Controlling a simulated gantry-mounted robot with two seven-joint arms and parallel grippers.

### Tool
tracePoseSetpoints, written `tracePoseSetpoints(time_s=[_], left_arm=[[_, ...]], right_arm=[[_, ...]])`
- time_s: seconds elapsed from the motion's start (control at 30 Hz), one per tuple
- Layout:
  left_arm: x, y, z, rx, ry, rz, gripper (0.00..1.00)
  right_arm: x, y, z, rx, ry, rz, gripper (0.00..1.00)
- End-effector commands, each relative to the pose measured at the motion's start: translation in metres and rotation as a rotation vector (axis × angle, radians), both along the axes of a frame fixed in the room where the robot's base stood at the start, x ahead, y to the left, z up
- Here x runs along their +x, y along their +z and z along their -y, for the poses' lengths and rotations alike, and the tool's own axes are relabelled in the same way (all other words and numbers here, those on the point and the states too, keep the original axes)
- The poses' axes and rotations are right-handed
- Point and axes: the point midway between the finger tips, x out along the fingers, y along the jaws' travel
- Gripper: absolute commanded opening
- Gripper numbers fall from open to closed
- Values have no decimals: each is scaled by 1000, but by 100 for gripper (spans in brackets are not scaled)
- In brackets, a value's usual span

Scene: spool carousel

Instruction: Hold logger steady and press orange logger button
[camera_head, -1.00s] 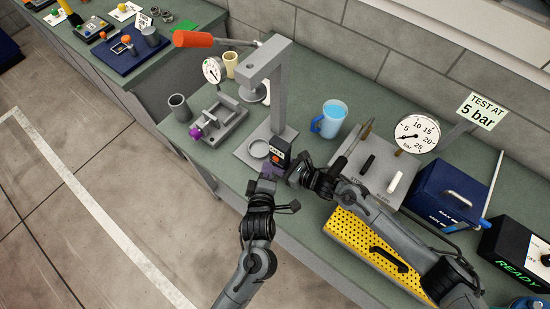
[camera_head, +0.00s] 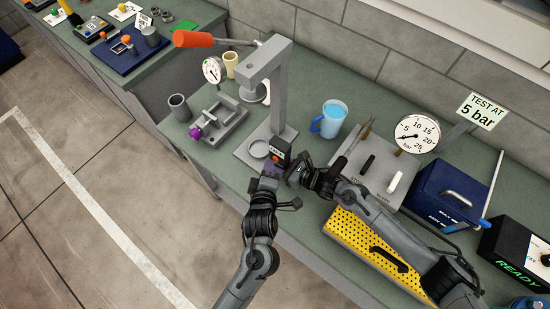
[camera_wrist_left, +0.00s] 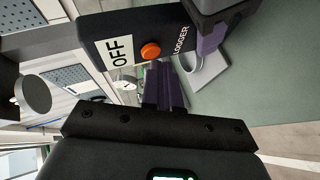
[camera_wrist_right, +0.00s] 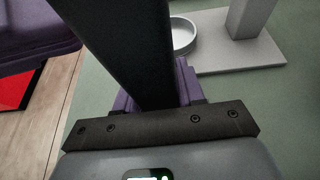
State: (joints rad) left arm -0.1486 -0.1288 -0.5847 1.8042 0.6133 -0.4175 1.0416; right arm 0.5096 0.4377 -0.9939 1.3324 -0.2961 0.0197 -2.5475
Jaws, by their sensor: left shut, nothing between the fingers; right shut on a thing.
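The black logger (camera_head: 283,147) is upright at the front edge of the press base, with an OFF label (camera_wrist_left: 118,52) and an orange button (camera_wrist_left: 150,52). My right gripper (camera_head: 293,171) is shut on the logger, whose dark body (camera_wrist_right: 120,45) lies between its purple fingers in the right wrist view. My left gripper (camera_head: 271,174) is shut and empty in front of the logger's face. In the left wrist view its purple fingertips (camera_wrist_left: 165,85) are close below the button; I cannot tell whether they touch it.
The grey press (camera_head: 272,85) with a red-handled lever (camera_head: 195,39) stands behind the logger. A blue jug (camera_head: 332,116) and a valve block (camera_head: 372,165) are to the right. A yellow perforated case (camera_head: 370,258) lies under my right arm. A purple-knobbed vise (camera_head: 215,122) is at left.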

Motion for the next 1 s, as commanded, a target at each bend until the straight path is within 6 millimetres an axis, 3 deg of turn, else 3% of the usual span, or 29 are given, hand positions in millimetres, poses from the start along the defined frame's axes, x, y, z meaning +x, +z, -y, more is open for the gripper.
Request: tracePoseSetpoints(time_s=[1.0], left_arm=[[7, 0, 5, 0, 0, 0, 0]], right_arm=[[0, 0, 0, 0, 0, 0, 3]])
